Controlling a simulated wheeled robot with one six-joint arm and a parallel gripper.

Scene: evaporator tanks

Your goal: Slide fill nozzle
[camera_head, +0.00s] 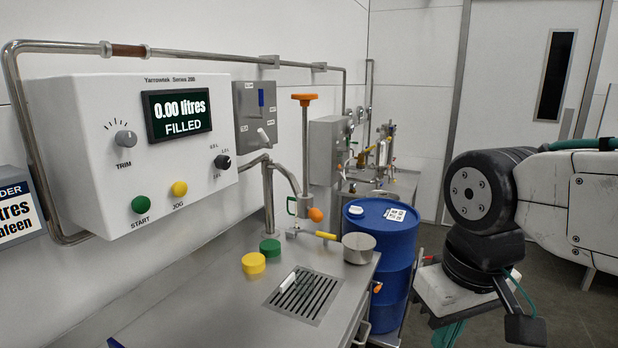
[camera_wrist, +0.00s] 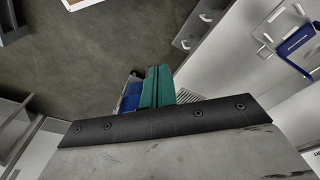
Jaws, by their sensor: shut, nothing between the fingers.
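The fill nozzle assembly (camera_head: 303,200) stands on the steel bench in the head view. It has bent steel pipes, a tall rod with an orange T-handle (camera_head: 305,98) and an orange knob (camera_head: 316,214) low on its right. I cannot tell which part slides. My gripper is partly visible at the bottom edge of the head view as teal fingers (camera_head: 448,335), right of the blue drum and well apart from the nozzle. In the wrist view the teal fingers (camera_wrist: 157,88) are together, with nothing seen between them. The nozzle is not recognisable in the wrist view.
A white control box (camera_head: 150,150) reads "0.00 litres FILLED". The bench holds a drain grate (camera_head: 306,295), yellow cap (camera_head: 253,263), green cap (camera_head: 270,248) and steel pot (camera_head: 359,247). A blue drum (camera_head: 380,235) stands between bench and arm. Floor (camera_wrist: 75,60) is open at wrist-view upper left.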

